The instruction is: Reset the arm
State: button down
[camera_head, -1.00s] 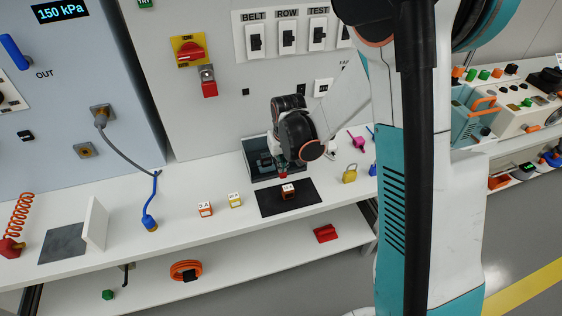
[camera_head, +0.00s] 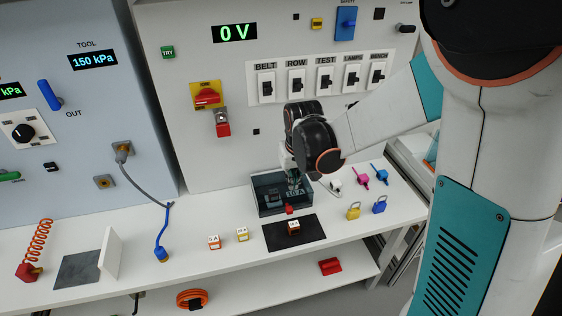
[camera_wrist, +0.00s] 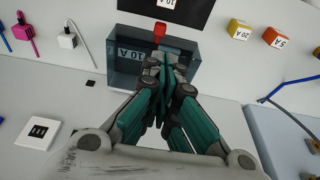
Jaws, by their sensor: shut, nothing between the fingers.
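My arm reaches in from the right of the head view. My gripper (camera_wrist: 168,72) is shut with nothing in it. In the head view my gripper (camera_head: 297,176) points down just at the dark see-through box marked 10 A (camera_head: 268,202), which stands on the bench against the cabinet. The box also shows in the wrist view (camera_wrist: 125,65), with a red tab (camera_wrist: 159,30) on its front. The fingertips overlap the box in both views; whether they touch it I cannot tell.
A brown block (camera_head: 293,228) lies on a black mat (camera_head: 272,236) before the box. Blocks marked 5 A (camera_head: 214,242) and 20 A (camera_head: 242,234) stand left of it. Switches (camera_head: 297,82) line the panel above.

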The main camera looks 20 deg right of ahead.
jog(key=s+r+t, duration=0.2)
jog(key=s+r, duration=0.5)
jog(key=s, duration=0.3)
jog(key=s+r+t, duration=0.2)
jog(key=s+r, duration=0.5)
jog(key=s, duration=0.3)
jog(key=shift+s+d, duration=0.2)
jog(key=shift+s, duration=0.15)
jog(key=shift+r, duration=0.1)
